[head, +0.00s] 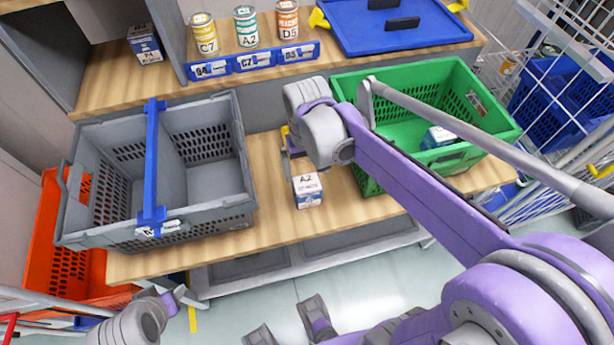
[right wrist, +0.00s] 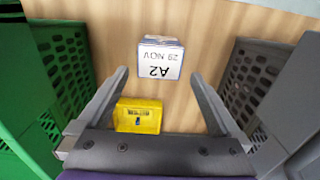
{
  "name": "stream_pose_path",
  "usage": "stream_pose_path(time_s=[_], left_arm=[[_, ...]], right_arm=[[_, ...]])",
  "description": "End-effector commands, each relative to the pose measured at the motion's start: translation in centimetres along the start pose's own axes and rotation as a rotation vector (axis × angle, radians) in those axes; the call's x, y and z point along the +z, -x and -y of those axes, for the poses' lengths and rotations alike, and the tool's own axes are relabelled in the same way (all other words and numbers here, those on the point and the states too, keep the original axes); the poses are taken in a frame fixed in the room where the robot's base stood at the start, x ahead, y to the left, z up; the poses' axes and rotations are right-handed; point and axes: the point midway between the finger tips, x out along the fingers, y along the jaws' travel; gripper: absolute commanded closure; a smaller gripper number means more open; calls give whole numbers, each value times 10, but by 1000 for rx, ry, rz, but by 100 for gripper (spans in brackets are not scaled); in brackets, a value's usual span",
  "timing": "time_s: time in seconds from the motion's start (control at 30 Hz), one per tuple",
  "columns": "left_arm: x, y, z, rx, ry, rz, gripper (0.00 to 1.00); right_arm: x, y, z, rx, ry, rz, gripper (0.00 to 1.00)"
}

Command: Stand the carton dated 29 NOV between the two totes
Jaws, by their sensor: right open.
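The white carton (head: 308,190) marked A2 and 29 NOV is on the wooden bench, in the gap between the grey tote (head: 236,222) and the green tote (head: 370,178). It touches neither; I cannot tell whether it is upright or lying. Its label (right wrist: 160,62) appears upside down in the right wrist view. My right gripper (right wrist: 165,80) is open and empty, with the carton just past its fingertips. In the head view the right wrist hides much of this gripper. Part of my left gripper (head: 172,298) shows low at the left; its jaws are unclear.
A yellow object (right wrist: 138,115) shows between my right fingers. Another carton (head: 440,137) is inside the green tote. Several cans (head: 246,28), blue label holders (head: 255,60) and a blue tray (head: 395,35) occupy the shelf. An orange tote (head: 50,255) is at left, a wire cage (head: 570,50) at right.

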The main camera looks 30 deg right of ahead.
Motion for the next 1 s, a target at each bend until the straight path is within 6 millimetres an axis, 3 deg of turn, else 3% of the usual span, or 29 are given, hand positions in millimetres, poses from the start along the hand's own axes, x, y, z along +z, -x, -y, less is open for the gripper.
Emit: stream_pose_path(time_s=[0.17,0.33,0.6,0.77,1.0], left_arm=[[-1,1,0,0,0,0,45],[-1,1,0,0,0,0,45],[-1,1,0,0,0,0,45],[-1,1,0,0,0,0,45],[-1,1,0,0,0,0,45]], right_arm=[[8,10,0,-4,12,-23,0],[47,3,2,-21,80,-146,0],[105,-26,3,-46,201,-374,0],[117,-35,3,-51,229,-433,0],[118,-36,4,-52,233,-440,0]])
